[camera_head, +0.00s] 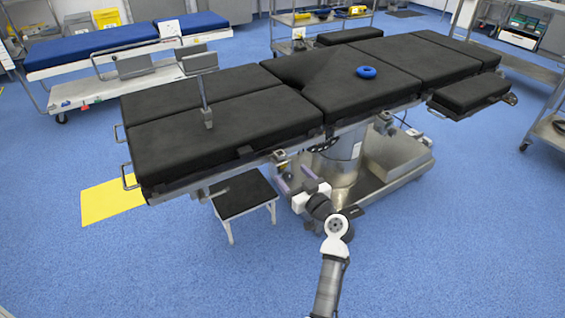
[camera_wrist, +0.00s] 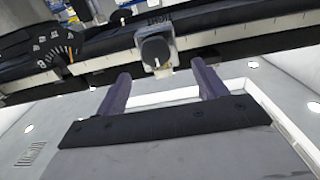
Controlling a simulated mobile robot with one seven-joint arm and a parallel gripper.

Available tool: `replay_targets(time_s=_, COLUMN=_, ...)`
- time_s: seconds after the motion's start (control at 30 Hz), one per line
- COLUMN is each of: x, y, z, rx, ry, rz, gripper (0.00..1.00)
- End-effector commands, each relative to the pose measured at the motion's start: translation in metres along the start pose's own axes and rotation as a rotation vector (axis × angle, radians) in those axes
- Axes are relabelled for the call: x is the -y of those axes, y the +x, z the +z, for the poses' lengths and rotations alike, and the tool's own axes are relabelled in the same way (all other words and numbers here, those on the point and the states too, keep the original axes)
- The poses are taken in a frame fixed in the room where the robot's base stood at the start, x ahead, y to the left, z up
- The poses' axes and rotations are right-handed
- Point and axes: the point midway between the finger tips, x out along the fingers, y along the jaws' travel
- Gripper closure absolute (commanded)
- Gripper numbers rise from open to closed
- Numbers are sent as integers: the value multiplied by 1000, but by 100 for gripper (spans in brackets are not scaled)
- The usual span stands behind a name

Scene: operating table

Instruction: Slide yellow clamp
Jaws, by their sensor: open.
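A metal clamp with a round black knob (camera_wrist: 154,50) sits on the table's side rail (camera_wrist: 228,36) in the wrist view. In the head view a small clamp (camera_head: 280,157) shows on the near rail, just above my gripper. My gripper (camera_wrist: 161,84) has two purple fingers, apart and empty. In the wrist view their tips lie just below the clamp, one to each side, and do not visibly touch it. In the head view my gripper (camera_head: 296,178) is beside the table's near edge, below the rail.
A dial with a numbered scale (camera_wrist: 45,48) is left of the clamp in the wrist view. The black operating table (camera_head: 220,125) carries a blue ring (camera_head: 367,72). A black-topped step stool (camera_head: 244,193) stands left of my gripper. The front floor is clear.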

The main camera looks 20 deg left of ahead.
Motion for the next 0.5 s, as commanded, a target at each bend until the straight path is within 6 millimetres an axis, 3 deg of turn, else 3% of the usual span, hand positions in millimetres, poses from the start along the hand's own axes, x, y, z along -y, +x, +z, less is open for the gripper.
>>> replay_targets(time_s=0.2, x=1, y=42, z=-2, rx=1, ry=0, rz=-2, gripper=29)
replay_targets(time_s=0.5, x=0, y=65, z=-1, rx=0, ry=0, rz=0, gripper=29)
